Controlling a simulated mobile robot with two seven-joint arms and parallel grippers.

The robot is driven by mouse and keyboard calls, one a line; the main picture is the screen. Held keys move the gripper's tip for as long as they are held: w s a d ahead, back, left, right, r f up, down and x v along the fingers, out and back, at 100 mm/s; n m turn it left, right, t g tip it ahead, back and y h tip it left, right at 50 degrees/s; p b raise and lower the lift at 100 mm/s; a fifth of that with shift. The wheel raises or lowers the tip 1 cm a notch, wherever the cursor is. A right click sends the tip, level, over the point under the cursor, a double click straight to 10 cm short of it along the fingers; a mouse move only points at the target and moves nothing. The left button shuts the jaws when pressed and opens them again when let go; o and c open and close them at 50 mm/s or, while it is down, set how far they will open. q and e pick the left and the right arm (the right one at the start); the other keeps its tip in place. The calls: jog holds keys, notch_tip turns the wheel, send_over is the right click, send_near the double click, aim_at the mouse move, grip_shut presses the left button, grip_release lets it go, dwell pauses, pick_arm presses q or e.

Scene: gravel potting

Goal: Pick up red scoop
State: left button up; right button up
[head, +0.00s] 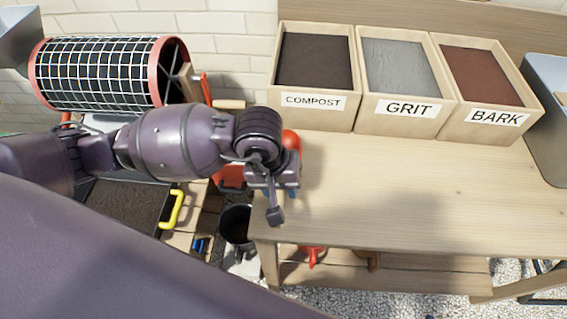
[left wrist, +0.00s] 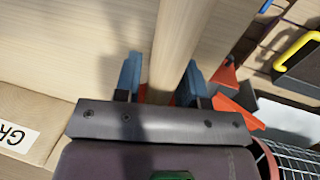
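My left gripper (head: 283,188) is over the left end of the wooden table. In the left wrist view its two blue fingers (left wrist: 158,85) stand apart, with a pale wooden strip between them. I cannot tell whether this strip is a handle or the table's edge. A rounded red thing (head: 291,140), possibly the red scoop, shows just behind the gripper in the head view. The gripper and wrist hide most of it. No grip on it can be seen. My right gripper is not in view.
Bins labelled compost (head: 315,61), grit (head: 409,105) and bark (head: 497,117) line the table's back. A mesh drum (head: 100,73) stands at left. A dark tray with a yellow handle (head: 173,209) and a dark pot (head: 236,222) are below. The tabletop (head: 430,190) is clear to the right.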

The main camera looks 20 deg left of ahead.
pick_arm(q)
jog(key=shift+f, duration=0.3)
jog(key=shift+c, duration=0.3)
grip_shut()
jog(key=shift+r, duration=0.1)
notch_tip(320, 180, up, 20)
jog(key=p, duration=0.3)
